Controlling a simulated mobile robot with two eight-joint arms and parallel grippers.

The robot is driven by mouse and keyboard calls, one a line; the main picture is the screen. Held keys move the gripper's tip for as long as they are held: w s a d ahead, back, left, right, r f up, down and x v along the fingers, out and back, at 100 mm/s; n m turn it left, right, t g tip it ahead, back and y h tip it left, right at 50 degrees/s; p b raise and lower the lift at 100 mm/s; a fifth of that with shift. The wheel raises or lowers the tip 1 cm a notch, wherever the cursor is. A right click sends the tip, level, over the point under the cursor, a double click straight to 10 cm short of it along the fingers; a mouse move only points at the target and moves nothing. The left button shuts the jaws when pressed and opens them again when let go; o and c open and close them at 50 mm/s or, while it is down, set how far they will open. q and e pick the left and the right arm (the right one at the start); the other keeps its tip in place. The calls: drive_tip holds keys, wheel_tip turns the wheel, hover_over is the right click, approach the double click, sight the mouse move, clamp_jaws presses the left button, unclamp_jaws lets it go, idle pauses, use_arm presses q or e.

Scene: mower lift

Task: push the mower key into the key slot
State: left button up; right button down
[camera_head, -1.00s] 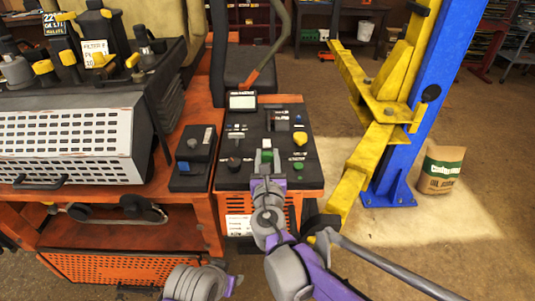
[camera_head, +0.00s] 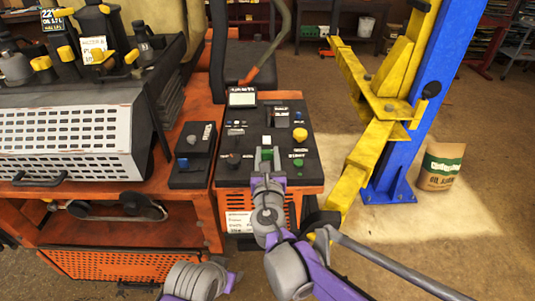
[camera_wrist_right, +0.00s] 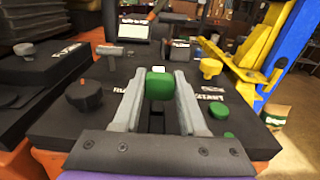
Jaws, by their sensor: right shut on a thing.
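The mower key shows as a green block-shaped head (camera_wrist_right: 159,86) in the right wrist view. My right gripper (camera_wrist_right: 160,95) has one finger on each side of it and is shut on it. In the head view the right gripper (camera_head: 267,158) stands over the front middle of the black control panel (camera_head: 238,176), with a bit of green between its fingers. A small white patch lies just beyond the key. The key's lower part and the key slot are hidden, so I cannot tell how deep the key sits. My left gripper is not in view.
A green round button (camera_head: 299,162) sits right of the fingers, and an orange-yellow knob (camera_head: 300,134) farther back. A dark knob (camera_wrist_right: 84,95) is to the left. A small screen (camera_head: 242,97) stands at the panel's back. A yellow lift arm (camera_head: 352,185) rises right of the mower.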

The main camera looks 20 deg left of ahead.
drive_tip(key=shift+f+b, duration=0.4)
drive_tip(key=shift+f, duration=0.7)
drive_tip(key=shift+c, duration=1.9)
unclamp_jaws()
drive_tip(key=v, duration=1.1)
drive_tip(key=shift+b, duration=0.4)
drive_tip(key=shift+w, duration=0.1)
